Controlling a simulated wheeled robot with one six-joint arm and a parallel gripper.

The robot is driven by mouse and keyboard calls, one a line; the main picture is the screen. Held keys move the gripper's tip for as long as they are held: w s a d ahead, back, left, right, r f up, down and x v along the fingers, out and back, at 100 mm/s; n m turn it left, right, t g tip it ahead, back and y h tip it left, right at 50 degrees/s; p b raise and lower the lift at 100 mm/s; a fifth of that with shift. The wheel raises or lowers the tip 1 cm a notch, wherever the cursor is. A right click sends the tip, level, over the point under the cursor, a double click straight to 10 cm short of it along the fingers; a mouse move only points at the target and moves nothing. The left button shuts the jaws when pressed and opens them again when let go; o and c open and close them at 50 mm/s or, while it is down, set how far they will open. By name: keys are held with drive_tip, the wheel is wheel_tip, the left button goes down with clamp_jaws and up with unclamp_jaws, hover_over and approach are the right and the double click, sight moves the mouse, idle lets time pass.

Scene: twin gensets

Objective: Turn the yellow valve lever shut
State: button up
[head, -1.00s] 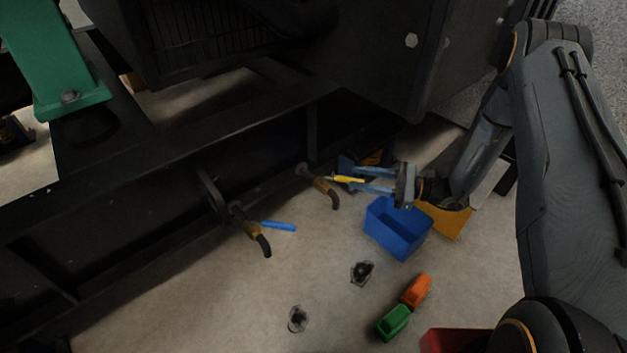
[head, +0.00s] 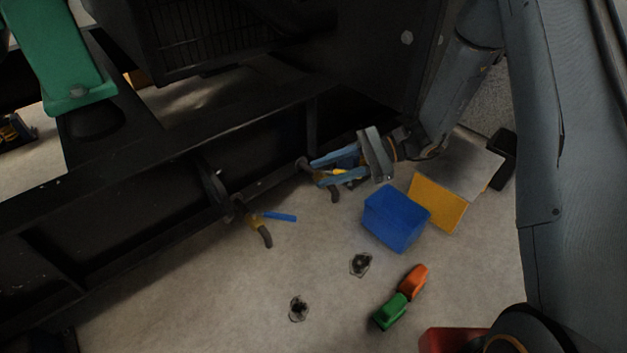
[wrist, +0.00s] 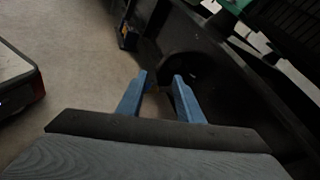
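The yellow valve lever (head: 338,172) is on a brass valve with a down-bent pipe (head: 334,193) that comes out of the black base frame. Only a short piece of yellow shows, between and behind my fingers in the head view. My gripper (head: 317,172) is open, its two blue fingers pointing left around the valve. I cannot tell whether either finger touches the lever. In the wrist view, the fingers (wrist: 160,84) stand apart with a gap; the lever is not clear there. A second valve with a blue lever (head: 279,217) sits to the left.
A blue bin (head: 396,218) and a yellow panel (head: 437,203) stand right of the valve. An orange block (head: 413,280) and a green block (head: 390,312) lie on the floor. The black frame (head: 130,240) runs along the left. The floor between is mostly clear.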

drive_tip(key=s+a+r+n+g+h, duration=0.1)
drive_tip(key=s+a+r+n+h, duration=0.1)
drive_tip(key=s, duration=0.3)
drive_tip(key=shift+s+a+r, duration=0.15)
drive_tip(key=shift+s+r, duration=0.05)
drive_tip(key=shift+r, duration=0.25)
drive_tip(key=shift+c, duration=0.2)
